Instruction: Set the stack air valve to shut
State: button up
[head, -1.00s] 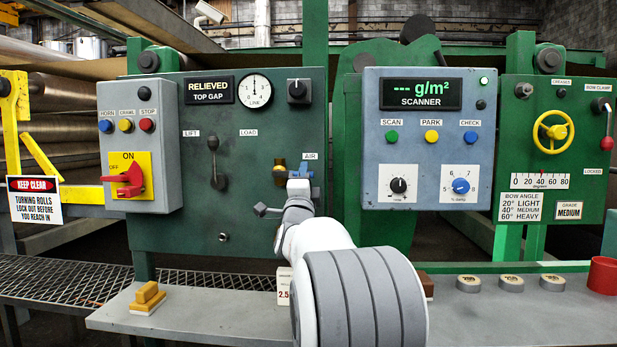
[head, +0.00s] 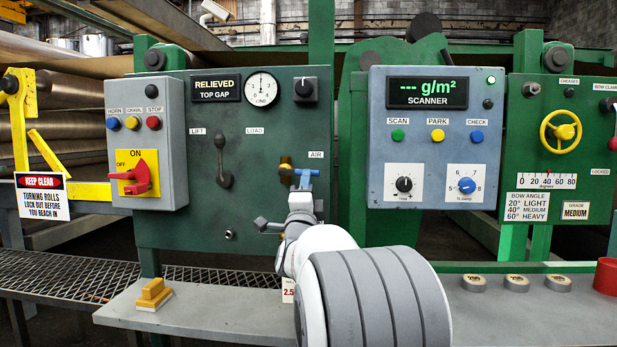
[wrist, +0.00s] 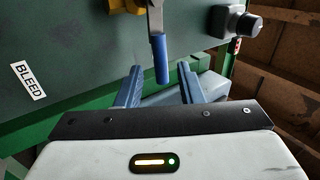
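The stack air valve has a blue lever handle (head: 307,172) on a brass-yellow body (head: 285,168), below the AIR label on the dark green panel. In the head view the handle points right from the body. In the wrist view the blue handle (wrist: 160,58) hangs from its metal stem, with part of the yellow body (wrist: 124,5) at the top edge. My gripper (wrist: 159,72) is open, its two blue-grey fingers either side of the handle's free end with gaps on both sides. In the head view my arm hides part of the area below the valve.
The lift/load lever (head: 222,162) and red switch (head: 138,178) are to the left. The scanner box (head: 431,138) stands right. A grey shelf (head: 215,318) runs below.

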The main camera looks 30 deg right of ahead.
jog(key=v, duration=0.3)
jog(key=shift+s+a+f, duration=0.15)
dwell(0.4)
jog(key=s+a+r+n+g+y+p, duration=0.1)
jog(key=s+a+n+g+y+p, duration=0.15)
jog(key=a+n+y+p, duration=0.5)
jog(key=s+a+n+g+y+p, duration=0.1)
jog(key=a+n+g+y+p, duration=0.2)
jog(key=a+n+y+p, duration=0.45)
jog(key=s+a+n+g+p, duration=0.3)
jog(key=s+p, duration=0.3)
jog(key=s, duration=0.2)
jog(key=s+a+n+g+p, duration=0.3)
jog(key=s+p, duration=0.3)
jog(key=s, duration=0.3)
jog(key=s+a+n+g+p, duration=0.3)
jog(key=s+n+g+p, duration=0.1)
jog(key=s, duration=0.4)
jog(key=g+p, duration=0.1)
jog(key=p, duration=0.1)
jog(key=shift+s+a+g+p, duration=0.2)
jog(key=shift+s+g+p, duration=0.15)
jog(key=shift+p, duration=0.05)
